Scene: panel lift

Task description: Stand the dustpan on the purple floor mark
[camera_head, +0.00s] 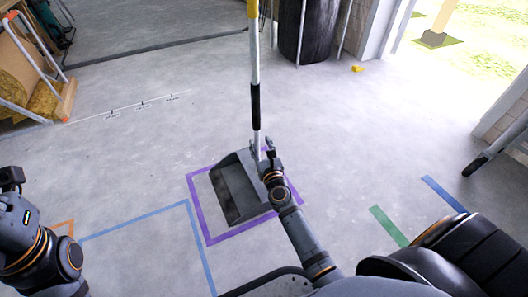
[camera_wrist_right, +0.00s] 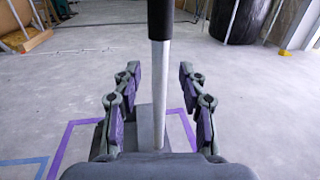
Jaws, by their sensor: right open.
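The dustpan has a dark grey pan (camera_head: 238,190) and a long pale pole (camera_head: 254,62) with a black sleeve and a yellow upper part. It stands upright on the floor, its pan within the purple floor mark (camera_head: 196,212). My right gripper (camera_head: 263,150) is at the pole's lower part, just above the pan. In the right wrist view, the open fingers of my right gripper (camera_wrist_right: 159,106) stand either side of the pole (camera_wrist_right: 160,80), with gaps on both sides. The purple mark (camera_wrist_right: 66,146) is partly hidden there. My left arm shows at the left edge, but its fingers do not.
A blue floor outline (camera_head: 140,222) lies left of the purple mark. Green (camera_head: 388,226) and blue (camera_head: 443,193) strips lie to the right. A black barrel (camera_head: 304,30) and a small yellow object (camera_head: 357,69) are at the back. The floor between is clear.

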